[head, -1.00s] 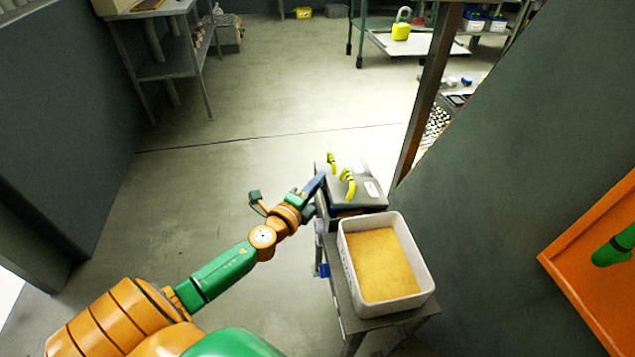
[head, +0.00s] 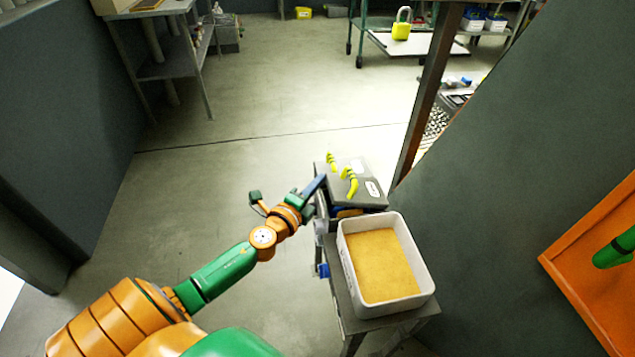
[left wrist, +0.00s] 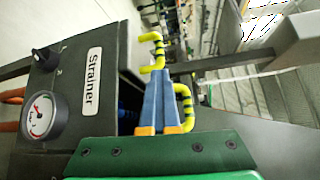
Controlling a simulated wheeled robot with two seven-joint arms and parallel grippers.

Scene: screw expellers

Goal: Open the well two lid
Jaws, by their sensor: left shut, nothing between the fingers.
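The grey machine (head: 362,202) stands in the head view, with dark lids that carry yellow curved handles. The nearer lid (head: 370,179) has a bent yellow handle (head: 352,187) and a white label. It appears slightly raised, with an orange-brown strip showing below its near edge. Another yellow handle (head: 331,161) stands farther back. My left gripper (head: 319,184) is shut and empty at the machine's left edge. In the left wrist view, its blue fingers (left wrist: 159,82) are together between two yellow handles; contact is unclear. Which lid is well two cannot be read.
A white bin (head: 424,283) with a tan bottom stands on the cart just nearer than the machine. A dark panel with a gauge (left wrist: 40,116) and "Strainer" label is beside the gripper in the wrist view. A grey wall (head: 500,190) closes the right; floor is free left.

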